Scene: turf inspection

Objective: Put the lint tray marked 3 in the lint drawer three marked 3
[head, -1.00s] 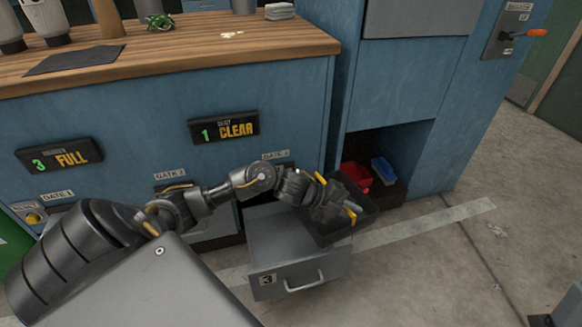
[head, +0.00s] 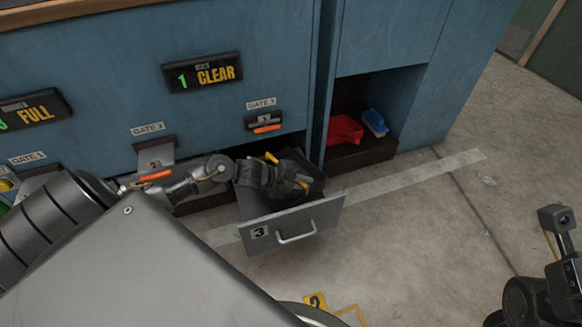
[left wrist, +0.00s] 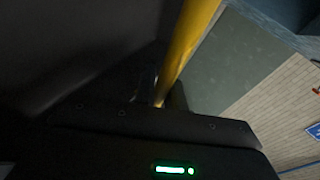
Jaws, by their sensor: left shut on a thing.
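The lint drawer (head: 322,217) marked 3 is pulled out below gate 3, with its grey front and handle towards me. The dark lint tray (head: 317,172) is at the drawer's open top, partly hidden by my left gripper; I cannot tell whether it rests on the drawer floor. No number shows on the tray. My left gripper (head: 297,180) is shut on the tray. In the left wrist view, a yellow bar and dark surfaces fill the near part. Part of my right arm shows at the right edge; its jaws are not clear.
A blue cabinet (head: 90,60) stands behind the drawer, with gate 3 (head: 264,122) above it. An open cubby to the right holds a red bin (head: 344,130) and a blue item (head: 375,122). The concrete floor at right is largely clear.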

